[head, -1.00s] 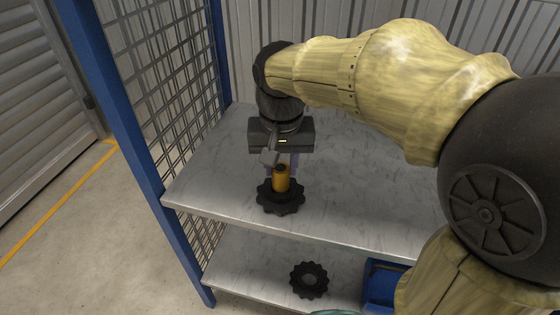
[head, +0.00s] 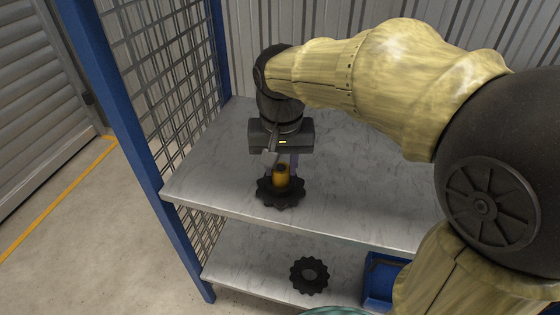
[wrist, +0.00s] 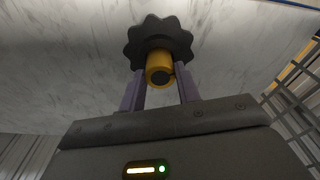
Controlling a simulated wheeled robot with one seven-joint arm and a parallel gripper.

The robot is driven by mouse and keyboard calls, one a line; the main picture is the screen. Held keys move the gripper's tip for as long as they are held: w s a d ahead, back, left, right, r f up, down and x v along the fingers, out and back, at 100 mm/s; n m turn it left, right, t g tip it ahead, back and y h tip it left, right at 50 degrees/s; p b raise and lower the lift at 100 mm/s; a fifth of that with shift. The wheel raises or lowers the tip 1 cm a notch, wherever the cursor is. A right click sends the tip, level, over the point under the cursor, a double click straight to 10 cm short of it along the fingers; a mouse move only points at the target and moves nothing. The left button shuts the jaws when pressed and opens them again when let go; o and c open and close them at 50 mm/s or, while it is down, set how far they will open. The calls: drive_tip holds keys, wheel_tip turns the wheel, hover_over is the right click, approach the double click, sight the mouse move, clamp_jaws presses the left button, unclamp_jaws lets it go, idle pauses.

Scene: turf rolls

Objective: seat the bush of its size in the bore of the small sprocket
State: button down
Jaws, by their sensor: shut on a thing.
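An orange-yellow bush (head: 281,177) stands upright between the purple fingers of my gripper (head: 282,170), which is shut on it. It also shows end-on in the wrist view (wrist: 159,66). Below it a black toothed sprocket (head: 280,200) lies flat on the upper shelf, also seen in the wrist view (wrist: 160,32). The bush is over the sprocket's middle, and its lower end looks to be at or in the bore. The bore is hidden, so I cannot tell how deep it sits. A second black sprocket (head: 309,275) with an open bore lies on the lower shelf.
The metal upper shelf (head: 215,165) is otherwise clear around the sprocket. A blue post (head: 125,110) and wire mesh (head: 160,70) close its left side. A blue bin (head: 378,280) stands on the lower shelf, right of the second sprocket.

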sight(281, 172)
drive_tip(key=shift+f+b, duration=0.45)
drive_tip(key=shift+f, duration=0.4)
drive_tip(key=c, duration=0.9)
unclamp_jaws()
drive_tip(key=r+p, duration=0.1)
drive_tip(key=r, duration=0.1)
drive_tip(key=r+p, duration=0.1)
drive_tip(key=r, duration=0.2)
drive_tip(key=r+p, duration=0.1)
drive_tip(key=r, duration=0.1)
drive_tip(key=shift+s+r+p, duration=0.25)
drive_tip(key=shift+s+p, duration=0.1)
drive_tip(key=shift+s, duration=0.05)
